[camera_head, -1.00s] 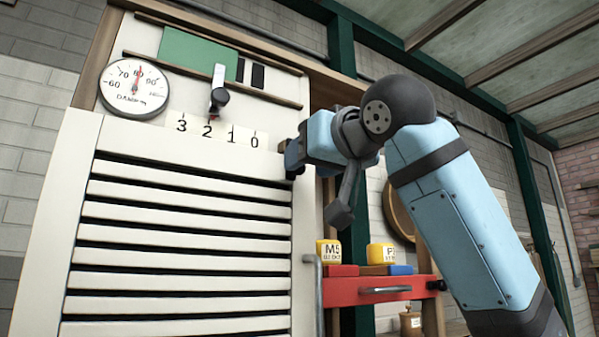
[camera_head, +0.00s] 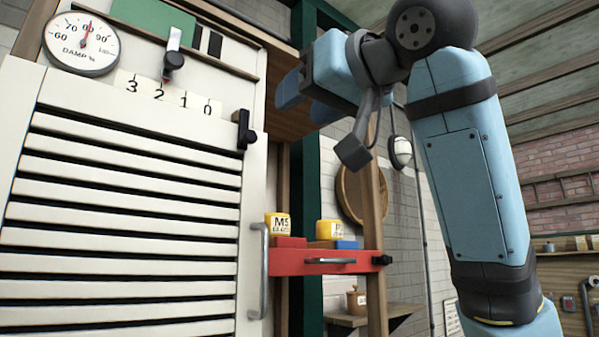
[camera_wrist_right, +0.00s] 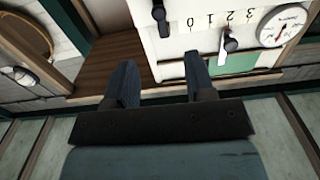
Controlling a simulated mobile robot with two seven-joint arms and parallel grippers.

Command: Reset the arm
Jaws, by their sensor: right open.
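My right arm rises from the lower right in the head view and bends at the top. Its right gripper (camera_head: 305,98) is raised near the upper right corner of the white slatted cabinet (camera_head: 120,240). The right wrist view shows the two dark fingers of the right gripper (camera_wrist_right: 161,80) spread apart with nothing between them. A black latch (camera_head: 244,130) on the cabinet's edge is apart from the fingers; it also shows in the right wrist view (camera_wrist_right: 159,17). My left gripper is not in view.
A damp gauge (camera_head: 80,43) and a lever (camera_head: 173,58) over numbers 3 to 0 are on the cabinet. A wooden shelf (camera_head: 375,318) is lower right. Open space lies between the drawer and my arm.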

